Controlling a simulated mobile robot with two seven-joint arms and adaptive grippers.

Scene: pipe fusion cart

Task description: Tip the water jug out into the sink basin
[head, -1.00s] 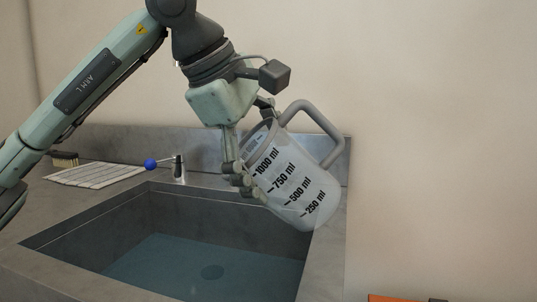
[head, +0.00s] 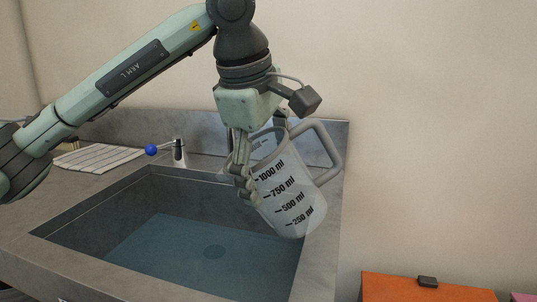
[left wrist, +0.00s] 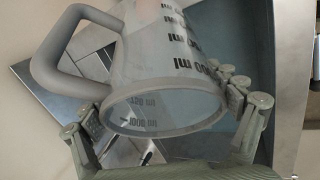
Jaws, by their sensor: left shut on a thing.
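The water jug (head: 283,196) is translucent with black millilitre marks and a grey handle. It is tilted, its mouth up and to the left, above the right side of the sink basin (head: 90,217). My left gripper (head: 246,185) is shut on the jug near its rim. In the left wrist view the jug (left wrist: 150,50) has its open mouth toward the camera, with fingers of the left gripper (left wrist: 165,125) on both sides of the rim. No stream of water shows. Bluish water covers the basin floor around a round drain. My right gripper is not in view.
A striped cloth (head: 95,159) lies on the counter at the left. An orange object (head: 410,290) with a black piece on it is at the lower right. A wall closes the back.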

